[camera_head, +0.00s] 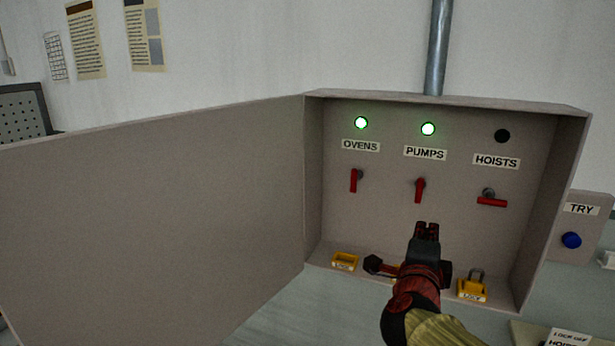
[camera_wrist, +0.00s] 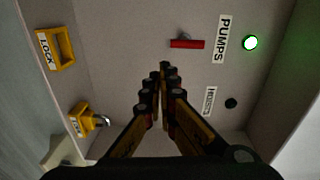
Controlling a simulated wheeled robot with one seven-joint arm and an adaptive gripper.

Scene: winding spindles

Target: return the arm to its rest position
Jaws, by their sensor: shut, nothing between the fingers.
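My gripper (camera_head: 427,230) is in front of the open grey switch box (camera_head: 314,180), below the PUMPS handle (camera_head: 419,190). Its fingers are together and empty. In the wrist view the fingertips (camera_wrist: 165,72) meet near the red PUMPS handle (camera_wrist: 187,44), with a gap to it that I cannot measure. The red OVENS handle (camera_head: 354,181) and the PUMPS handle hang vertical. The red HOISTS handle (camera_head: 492,202) lies horizontal. My arm hides part of the box's lower edge.
The box door (camera_head: 150,215) stands open to the left. Yellow LOCK trays line the bottom: the left one (camera_head: 345,262) looks empty, the right one (camera_head: 472,291) holds a padlock. The OVENS lamp (camera_head: 361,123) and PUMPS lamp (camera_head: 428,129) glow green; the HOISTS lamp (camera_head: 502,136) is dark. A blue TRY button (camera_head: 571,240) is right.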

